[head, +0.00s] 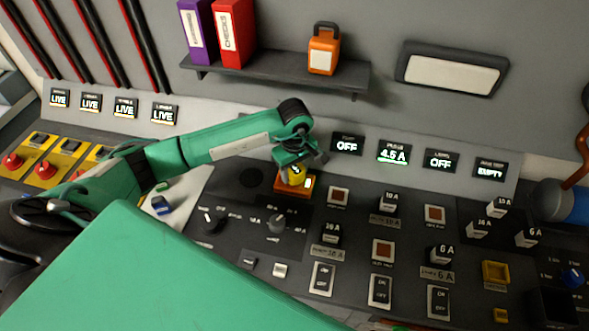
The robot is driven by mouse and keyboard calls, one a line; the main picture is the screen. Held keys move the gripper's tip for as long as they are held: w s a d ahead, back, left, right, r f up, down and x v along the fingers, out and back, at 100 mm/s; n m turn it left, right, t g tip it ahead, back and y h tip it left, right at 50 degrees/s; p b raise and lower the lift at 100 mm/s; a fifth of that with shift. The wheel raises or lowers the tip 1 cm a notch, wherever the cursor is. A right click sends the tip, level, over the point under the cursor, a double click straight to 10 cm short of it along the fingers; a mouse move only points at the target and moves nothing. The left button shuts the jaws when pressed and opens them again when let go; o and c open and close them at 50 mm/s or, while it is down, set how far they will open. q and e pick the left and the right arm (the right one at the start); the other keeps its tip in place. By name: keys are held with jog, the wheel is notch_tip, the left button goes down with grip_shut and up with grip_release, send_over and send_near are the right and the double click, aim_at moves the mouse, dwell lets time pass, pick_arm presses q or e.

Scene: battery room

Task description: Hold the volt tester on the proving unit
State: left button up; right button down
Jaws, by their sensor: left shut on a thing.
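My left gripper (296,163) reaches in from the left on a green arm and points down at the back of the dark panel. It is shut on a yellow volt tester (295,175), which shows just below the fingers. The tester's lower end is at an orange proving unit (283,187) on the panel. It looks upright over the unit; whether it touches is too small to tell. A small lit patch shows beside the tester. The unit is partly hidden behind the tester. My right gripper is not in view.
Rocker switches (380,290), knobs and labelled fuse blocks (388,202) crowd the panel right of the unit. Small displays (393,152) line the wall behind. A shelf (290,75) above holds two binders and an orange lockout box (323,50). Red stop buttons (45,170) sit at left.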

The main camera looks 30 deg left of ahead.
pick_arm(q)
jog(key=shift+r+p, duration=0.45)
jog(key=shift+r, duration=0.5)
jog(key=shift+r+p, duration=0.8)
jog(key=shift+r, duration=1.7)
